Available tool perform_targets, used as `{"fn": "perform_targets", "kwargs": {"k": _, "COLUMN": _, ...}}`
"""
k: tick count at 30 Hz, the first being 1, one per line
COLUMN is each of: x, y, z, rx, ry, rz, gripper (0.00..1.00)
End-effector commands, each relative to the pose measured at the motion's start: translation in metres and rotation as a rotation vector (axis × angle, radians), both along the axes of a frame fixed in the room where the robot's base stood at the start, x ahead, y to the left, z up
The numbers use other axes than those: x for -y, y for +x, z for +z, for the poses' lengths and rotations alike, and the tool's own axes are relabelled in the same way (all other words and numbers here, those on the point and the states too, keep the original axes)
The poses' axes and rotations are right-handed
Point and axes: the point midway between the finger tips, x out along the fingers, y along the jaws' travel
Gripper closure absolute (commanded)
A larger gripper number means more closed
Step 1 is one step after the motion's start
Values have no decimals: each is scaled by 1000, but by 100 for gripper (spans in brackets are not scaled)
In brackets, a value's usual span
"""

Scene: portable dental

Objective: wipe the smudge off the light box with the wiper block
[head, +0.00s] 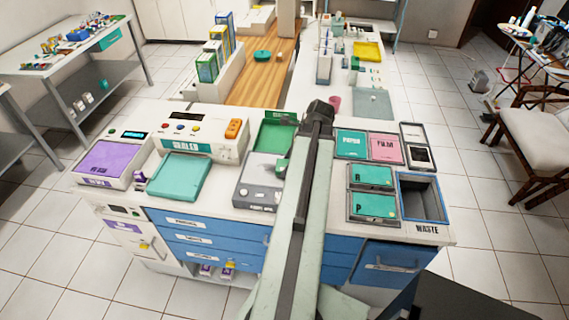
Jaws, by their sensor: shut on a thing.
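The light box (257,172) is a grey unit with a pale top and small knobs on its front, in the middle of the counter. My arm crosses its right side and hides part of it. A small green block (282,167), which looks like the wiper block, shows at the arm's left edge over the light box's top. My gripper is at the far end of my arm, whose dark tip (318,115) is in view. The fingers are hidden behind the arm, shut on the block. I cannot make out a smudge, nor whether the block touches the surface.
A green tray (275,135) stands behind the light box. The sealer (190,130) and a teal pad (178,177) are to the left. Teal and pink trays (386,148) and the blue-rimmed waste bin (423,198) are to the right of my arm.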

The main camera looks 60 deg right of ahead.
Motion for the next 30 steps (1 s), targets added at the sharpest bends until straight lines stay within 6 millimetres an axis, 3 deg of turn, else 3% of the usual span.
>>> {"fn": "perform_targets", "kwargs": {"k": 1, "x": 0, "y": 0, "z": -4, "rx": 0, "ry": 0, "rz": 0, "gripper": 74}}
{"fn": "perform_targets", "kwargs": {"k": 2, "x": 0, "y": 0, "z": -3, "rx": 0, "ry": 0, "rz": 0, "gripper": 80}}
{"fn": "perform_targets", "kwargs": {"k": 30, "x": -20, "y": 55, "z": -2, "rx": 1, "ry": 0, "rz": 2, "gripper": 80}}
